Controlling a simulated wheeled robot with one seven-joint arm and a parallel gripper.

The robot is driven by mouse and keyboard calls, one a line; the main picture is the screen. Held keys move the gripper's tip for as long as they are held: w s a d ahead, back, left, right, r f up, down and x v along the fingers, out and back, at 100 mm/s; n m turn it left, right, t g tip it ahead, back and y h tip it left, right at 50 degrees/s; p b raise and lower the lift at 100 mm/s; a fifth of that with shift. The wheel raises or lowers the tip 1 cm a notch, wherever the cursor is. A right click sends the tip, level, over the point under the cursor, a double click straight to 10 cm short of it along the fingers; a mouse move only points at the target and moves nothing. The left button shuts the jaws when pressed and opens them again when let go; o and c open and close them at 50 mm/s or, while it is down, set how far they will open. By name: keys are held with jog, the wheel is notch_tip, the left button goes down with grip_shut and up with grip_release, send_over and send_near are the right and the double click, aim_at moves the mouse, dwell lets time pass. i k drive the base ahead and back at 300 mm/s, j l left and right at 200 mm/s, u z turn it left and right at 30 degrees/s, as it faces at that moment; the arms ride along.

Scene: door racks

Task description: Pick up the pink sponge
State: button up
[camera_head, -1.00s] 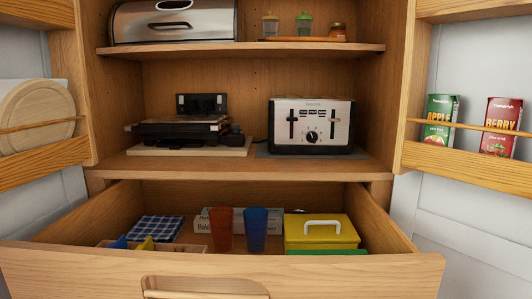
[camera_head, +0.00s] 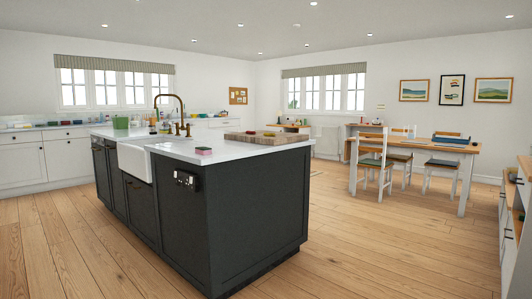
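A small pink block (camera_head: 203,150), which looks like the pink sponge, lies on the white worktop of the dark kitchen island (camera_head: 255,215). It sits near the worktop's front edge, just right of the white sink (camera_head: 134,162). It is small in the view, and its details are hard to tell. My gripper is not in view.
A wooden board (camera_head: 268,138) with small items lies behind and right of the block. A brass tap (camera_head: 172,100) rises behind the sink. Open wooden floor (camera_head: 375,245) lies around the island. A table with chairs (camera_head: 370,158) stands at the right back.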

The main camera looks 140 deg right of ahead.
aim_at(201, 151)
jog(key=z, duration=4.45)
jog(key=i+l, duration=0.1)
jog(key=i, duration=1.35)
jog(key=l+u, duration=0.05)
